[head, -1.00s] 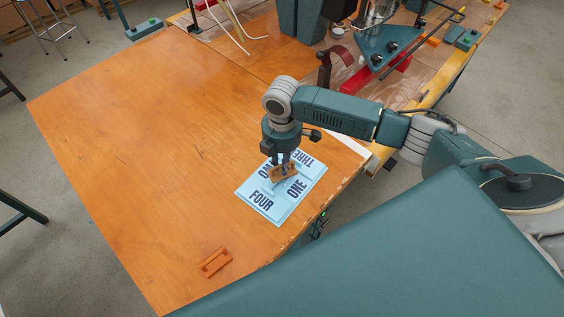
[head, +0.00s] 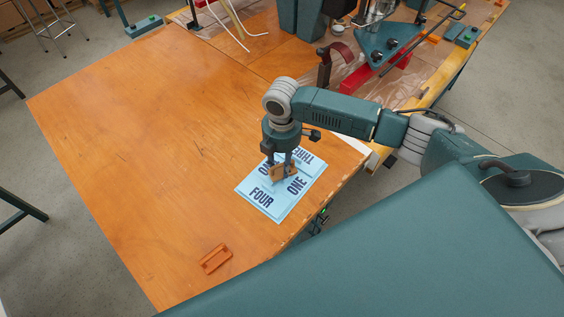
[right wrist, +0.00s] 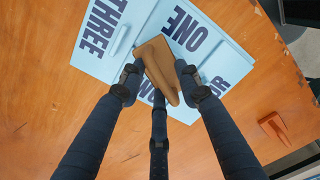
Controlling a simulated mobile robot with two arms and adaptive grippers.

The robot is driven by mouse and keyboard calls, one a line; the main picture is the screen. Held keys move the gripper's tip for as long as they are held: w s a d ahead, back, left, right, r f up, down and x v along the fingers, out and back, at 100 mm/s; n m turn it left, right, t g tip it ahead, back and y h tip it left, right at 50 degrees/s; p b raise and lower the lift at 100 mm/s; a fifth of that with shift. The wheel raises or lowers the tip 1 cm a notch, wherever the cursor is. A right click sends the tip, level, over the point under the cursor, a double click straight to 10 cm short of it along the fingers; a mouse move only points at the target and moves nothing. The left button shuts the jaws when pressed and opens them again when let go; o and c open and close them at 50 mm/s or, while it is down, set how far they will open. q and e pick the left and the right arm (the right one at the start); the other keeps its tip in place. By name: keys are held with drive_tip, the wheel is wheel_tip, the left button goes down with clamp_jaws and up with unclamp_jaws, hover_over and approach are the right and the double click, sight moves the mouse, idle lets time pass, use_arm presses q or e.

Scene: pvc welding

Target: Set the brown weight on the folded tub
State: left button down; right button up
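The folded tub (head: 262,199) is a light-blue flat shape with dark number words on the table near its right edge. It also shows in the right wrist view (right wrist: 138,22). The brown weight (head: 278,174) is over the middle of the tub and looks tilted. In the right wrist view the weight (right wrist: 158,62) lies between my right gripper's (right wrist: 158,80) dark fingers, which are spread apart around it. Whether a finger touches it I cannot tell. My right gripper (head: 281,166) points down over the tub in the head view. My left gripper is not in view.
An orange bracket-like piece (head: 215,259) lies near the front table edge. The left and middle of the wooden table (head: 130,130) are clear.

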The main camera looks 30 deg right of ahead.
drive_tip(key=shift+r, duration=0.15)
drive_tip(key=shift+r, duration=0.35)
wheel_tip(320, 180, up, 12)
drive_tip(key=b, duration=0.1)
drive_tip(key=shift+b, duration=0.4)
drive_tip(key=shift+s, duration=0.1)
